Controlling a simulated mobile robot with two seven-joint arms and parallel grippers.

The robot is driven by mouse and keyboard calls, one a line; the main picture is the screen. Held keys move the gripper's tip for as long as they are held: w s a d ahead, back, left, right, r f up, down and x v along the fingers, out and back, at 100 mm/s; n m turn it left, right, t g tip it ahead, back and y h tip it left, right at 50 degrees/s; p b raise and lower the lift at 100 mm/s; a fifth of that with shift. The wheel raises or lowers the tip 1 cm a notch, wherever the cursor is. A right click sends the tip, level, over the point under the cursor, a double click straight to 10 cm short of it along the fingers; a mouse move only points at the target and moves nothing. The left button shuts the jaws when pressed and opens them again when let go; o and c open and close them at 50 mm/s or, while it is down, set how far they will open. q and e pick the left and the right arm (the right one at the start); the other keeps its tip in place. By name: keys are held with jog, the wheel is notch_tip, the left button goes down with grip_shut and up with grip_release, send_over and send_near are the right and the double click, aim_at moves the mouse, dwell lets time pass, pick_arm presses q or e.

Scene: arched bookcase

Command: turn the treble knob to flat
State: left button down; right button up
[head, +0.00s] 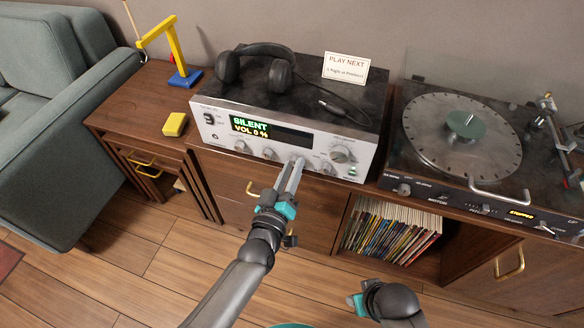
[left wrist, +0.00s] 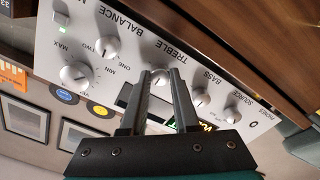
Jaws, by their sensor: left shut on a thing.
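The silver amplifier (head: 216,123) stands on the wooden cabinet, its knob row facing me. The treble knob (left wrist: 161,77) is in the left wrist view, under the label TREBLE, which appears upside down. My left gripper (head: 294,167) reaches the front panel in the head view and covers this knob there. In the left wrist view my left gripper (left wrist: 160,82) has one finger on each side of the treble knob and is shut on it. The knob's pointer is too small to read. My right gripper (head: 357,304) is low in the head view, away from the amplifier; its fingers cannot be made out.
The bass knob (left wrist: 200,99) and balance knob (left wrist: 109,47) flank the treble knob closely. The display (head: 250,126) reads SILENT, VOL 0 %. Headphones (head: 256,66) and a PLAY NEXT card (head: 346,69) sit on top. A turntable (head: 400,160) stands at the right.

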pick_arm(q)
jog(key=shift+r, duration=0.1)
dwell(0.5)
jog(key=c, duration=0.7)
grip_release()
jog(key=shift+o, duration=0.2)
pick_arm(e)
jog(key=shift+w, duration=0.1)
pick_arm(q)
jog(key=shift+s, duration=0.1)
jog(key=shift+s+a, duration=0.15)
jog(key=shift+s, duration=0.1)
jog(key=p+v, duration=0.4)
jog(key=v, duration=1)
jog(key=shift+s, duration=0.25)
pick_arm(e)
jog(key=s+d+f, duration=0.3)
jog(key=s+f, duration=0.1)
jog(key=f, duration=0.3)
jog(key=shift+s+f+g, duration=0.3)
jog(key=shift+f, duration=0.05)
pick_arm(q)
jog(key=shift+a, duration=0.1)
